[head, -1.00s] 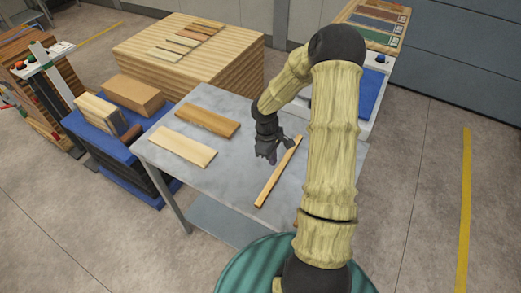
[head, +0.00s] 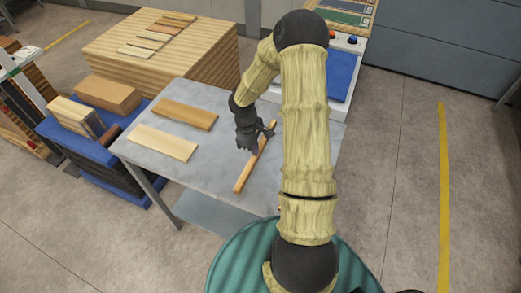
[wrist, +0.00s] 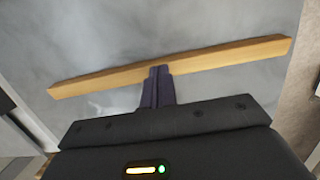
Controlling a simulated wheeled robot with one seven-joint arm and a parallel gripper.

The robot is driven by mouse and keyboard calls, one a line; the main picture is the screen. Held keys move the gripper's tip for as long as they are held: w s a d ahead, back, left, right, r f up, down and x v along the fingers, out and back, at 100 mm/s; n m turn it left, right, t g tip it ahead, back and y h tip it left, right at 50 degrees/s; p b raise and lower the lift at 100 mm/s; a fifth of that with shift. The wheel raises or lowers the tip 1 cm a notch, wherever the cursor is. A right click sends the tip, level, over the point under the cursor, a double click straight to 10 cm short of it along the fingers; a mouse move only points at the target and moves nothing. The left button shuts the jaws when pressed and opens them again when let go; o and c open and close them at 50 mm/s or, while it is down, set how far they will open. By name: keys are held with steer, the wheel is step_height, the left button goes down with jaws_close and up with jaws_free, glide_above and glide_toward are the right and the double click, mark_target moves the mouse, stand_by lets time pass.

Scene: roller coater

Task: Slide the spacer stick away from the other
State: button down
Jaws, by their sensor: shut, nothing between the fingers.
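One spacer stick (head: 254,160), a long thin strip of light wood, lies flat and slanting on the grey table (head: 205,170). In the wrist view the stick (wrist: 215,58) runs across the picture. My gripper (wrist: 158,72) is shut and empty, its two dark fingers side by side. The fingertips overlap the stick's near edge at about its middle; I cannot tell whether they touch it. In the head view my gripper (head: 251,150) is low over the table at the stick's left side. A second stick cannot be made out; my arm hides the table's right part.
A pale plank (head: 162,143) and a browner plank (head: 186,114) lie on the table's left half. A wooden stack (head: 165,55) with strips on top stands behind. A blue-topped unit (head: 342,75) is beyond the table. Bare tabletop lies between planks and stick.

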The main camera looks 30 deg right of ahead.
steer(key=w+a, duration=0.3)
steer(key=shift+w+a+f, duration=0.2)
steer(key=shift+w+f, duration=0.05)
steer(key=shift+f, duration=0.1)
steer(key=shift+r, duration=0.1)
steer(key=shift+r+p, duration=0.4)
steer(key=shift+p, duration=0.1)
steer(key=shift+w+r, duration=0.15)
steer(key=shift+w, duration=0.15)
steer(key=shift+s+d+r, duration=0.1)
steer(key=shift+s, duration=0.05)
steer(key=shift+r+p, duration=0.5)
steer(key=shift+p, duration=0.1)
steer(key=w+a+b, duration=0.1)
steer(key=w+a, duration=0.1)
steer(key=w, duration=0.1)
steer(key=w+a+b, duration=0.1)
steer(key=w+a, duration=0.2)
steer(key=w+a+b, duration=0.2)
steer(key=w, duration=0.1)
steer(key=shift+w+a+f, duration=0.15)
steer(key=shift+w+a, duration=0.1)
steer(key=shift+a, duration=0.05)
